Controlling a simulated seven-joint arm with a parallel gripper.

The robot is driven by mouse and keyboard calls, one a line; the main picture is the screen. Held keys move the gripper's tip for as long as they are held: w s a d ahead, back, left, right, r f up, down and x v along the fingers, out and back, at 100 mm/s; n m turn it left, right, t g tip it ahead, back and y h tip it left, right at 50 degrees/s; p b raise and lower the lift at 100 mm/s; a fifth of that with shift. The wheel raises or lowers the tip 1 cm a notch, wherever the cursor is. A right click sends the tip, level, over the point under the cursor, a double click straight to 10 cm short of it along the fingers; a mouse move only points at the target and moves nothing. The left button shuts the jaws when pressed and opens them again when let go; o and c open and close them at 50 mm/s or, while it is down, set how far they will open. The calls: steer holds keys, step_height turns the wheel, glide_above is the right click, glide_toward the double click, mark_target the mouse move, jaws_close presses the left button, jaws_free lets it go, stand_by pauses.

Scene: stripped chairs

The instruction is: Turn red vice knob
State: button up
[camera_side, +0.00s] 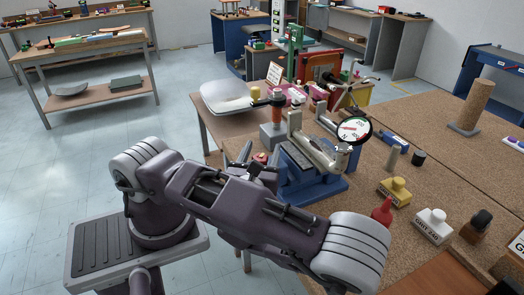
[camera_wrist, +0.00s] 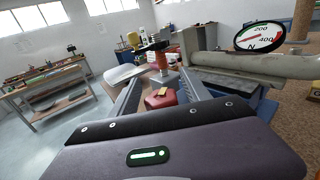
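The vice (camera_side: 312,182) has a blue base and grey jaws and stands at the near edge of the cork-topped bench in the side view. A red knob (camera_wrist: 161,101) with a small yellow mark shows at its left end in the wrist view. It is a small red patch (camera_side: 261,157) in the side view, partly hidden by my fingers. My gripper (camera_wrist: 162,75) is open, with one grey finger on each side of the knob and visible gaps. In the side view my gripper (camera_side: 259,163) is at the vice's left end. Contact cannot be told.
A round force gauge (camera_side: 354,130) sits over the vice's right end. An orange post with a black cap (camera_side: 277,108) stands behind the knob. A red bottle-shaped piece (camera_side: 382,212), a yellow block (camera_side: 395,191) and a white block (camera_side: 432,225) stand to the right.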

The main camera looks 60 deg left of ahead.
steer(key=v, duration=0.7)
steer(key=shift+s, duration=0.1)
